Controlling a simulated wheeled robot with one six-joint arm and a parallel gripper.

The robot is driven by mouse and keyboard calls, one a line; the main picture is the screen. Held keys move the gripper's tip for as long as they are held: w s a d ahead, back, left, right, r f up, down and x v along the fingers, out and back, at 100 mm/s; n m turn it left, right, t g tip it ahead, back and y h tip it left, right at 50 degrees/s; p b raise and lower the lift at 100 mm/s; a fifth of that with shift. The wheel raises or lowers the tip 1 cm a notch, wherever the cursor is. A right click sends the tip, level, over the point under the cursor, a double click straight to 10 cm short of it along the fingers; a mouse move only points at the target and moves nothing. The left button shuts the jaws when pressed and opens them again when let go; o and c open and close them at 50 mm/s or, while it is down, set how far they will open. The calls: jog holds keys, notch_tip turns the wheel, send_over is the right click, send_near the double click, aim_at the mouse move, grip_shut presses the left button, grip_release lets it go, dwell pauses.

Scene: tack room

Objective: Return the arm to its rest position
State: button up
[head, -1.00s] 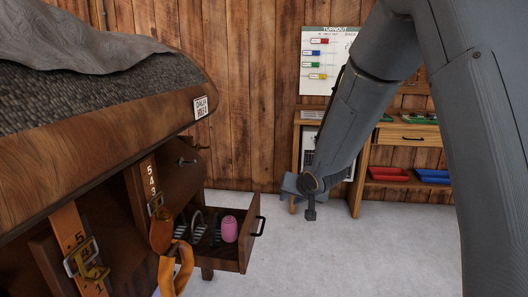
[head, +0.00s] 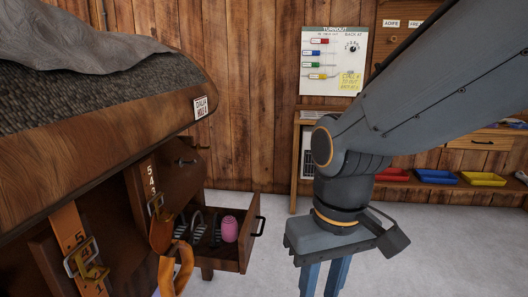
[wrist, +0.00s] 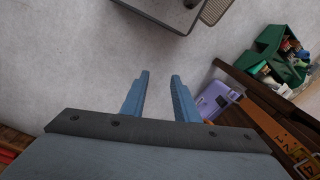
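My gripper (head: 325,278) hangs pointing down over the grey floor at the lower middle of the head view, right of the open drawer and apart from it. In the wrist view its two blue fingers (wrist: 157,95) are spread with bare floor between them, so it is open and empty. My arm comes in from the upper right of the head view and hides part of the bench behind it.
An open wooden drawer (head: 246,248) holding a pink object (head: 229,229) juts out at left. A saddle rack (head: 120,130) overhangs it. A turnout board (head: 335,65) hangs at the back. A green bin (wrist: 262,52) and purple item (wrist: 215,100) show in the wrist view.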

jog(key=d+r+m+p, duration=0.3)
jog(key=d+r+p, duration=0.7)
jog(key=p, duration=1.1)
jog(key=shift+s+d+r+h, duration=0.2)
jog(key=shift+s+r+h, duration=0.1)
jog(key=shift+r, duration=0.95)
